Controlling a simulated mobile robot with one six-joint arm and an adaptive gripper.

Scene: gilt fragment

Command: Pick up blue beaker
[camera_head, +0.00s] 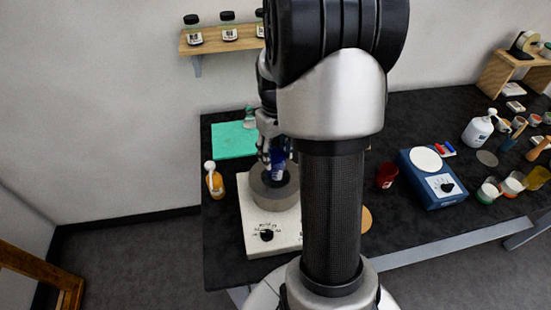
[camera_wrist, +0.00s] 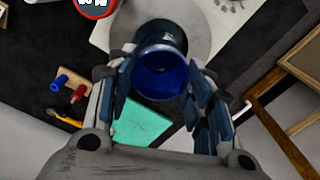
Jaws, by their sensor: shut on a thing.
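The blue beaker (camera_wrist: 160,75) is in the middle of the wrist view, its round open mouth facing the camera. My gripper (camera_wrist: 160,88) has its fingers on either side of the beaker and is shut on it. In the head view the beaker (camera_head: 278,163) shows as a small blue shape at my gripper (camera_head: 274,152), over the grey round top of a white device (camera_head: 257,232). My arm hides part of this area. I cannot tell whether the beaker touches the grey top.
A green mat (camera_head: 233,139) lies behind the device. An amber bottle (camera_head: 214,183) stands to its left. A dark red cup (camera_head: 386,175) and a blue device (camera_head: 433,180) are to the right. A wall shelf (camera_head: 222,42) holds several jars.

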